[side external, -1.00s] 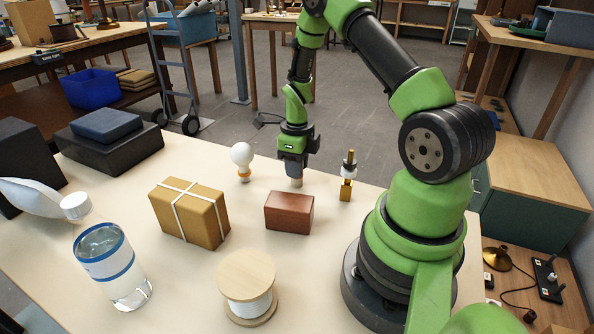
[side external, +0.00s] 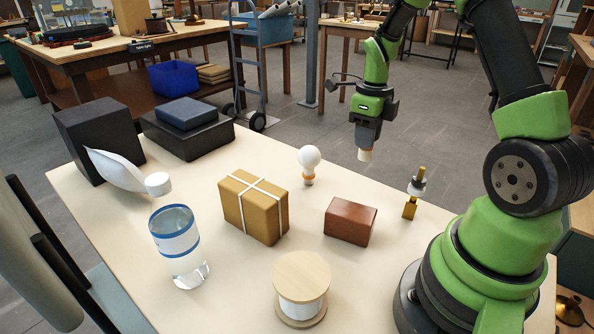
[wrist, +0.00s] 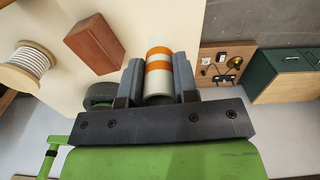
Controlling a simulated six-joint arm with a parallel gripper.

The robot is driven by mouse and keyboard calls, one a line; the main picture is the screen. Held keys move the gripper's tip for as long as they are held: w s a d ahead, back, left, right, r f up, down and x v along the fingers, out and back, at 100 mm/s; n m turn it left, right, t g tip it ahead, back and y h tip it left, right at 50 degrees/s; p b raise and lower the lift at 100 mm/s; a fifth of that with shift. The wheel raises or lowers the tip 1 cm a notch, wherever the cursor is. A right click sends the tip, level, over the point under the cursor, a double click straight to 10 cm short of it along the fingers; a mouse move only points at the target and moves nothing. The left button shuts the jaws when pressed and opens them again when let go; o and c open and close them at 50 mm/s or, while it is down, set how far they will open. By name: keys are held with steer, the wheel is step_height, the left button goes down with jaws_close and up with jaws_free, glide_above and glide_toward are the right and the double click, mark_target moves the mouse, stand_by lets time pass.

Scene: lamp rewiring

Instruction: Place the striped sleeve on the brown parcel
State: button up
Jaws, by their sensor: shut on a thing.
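The striped sleeve (wrist: 158,66), a pale cylinder with orange bands, is between the jaws of my gripper (side external: 366,145) in the wrist view. My gripper is shut on it. In the side view only the sleeve's pale lower end (side external: 365,155) shows below the jaws, held clear above the table's far side. The brown parcel (side external: 240,213), a tan box tied with white string, stands on the table to the left of and nearer than my gripper. Its top looks clear. The parcel is not seen in the wrist view.
A red-brown block (side external: 350,221) stands right of the parcel, and a white bulb (side external: 309,159) behind it. Dark boxes (side external: 182,137) are at the left.

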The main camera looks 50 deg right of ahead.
steer(key=w+a+r+n, duration=0.3)
steer(key=w+a, duration=0.1)
steer(key=a, duration=0.3)
steer(key=w+a+r+n, duration=0.2)
steer(key=w+a+r, duration=0.2)
steer(key=a, duration=0.3)
steer(key=w+a+r+n, duration=0.3)
steer(key=w+a, duration=0.1)
steer(key=a, duration=0.3)
glide_above(252, 186)
steer(key=shift+f, duration=4.9)
steer(key=shift+f, duration=0.2)
steer(key=o, duration=0.9)
steer(key=shift+r, duration=0.15)
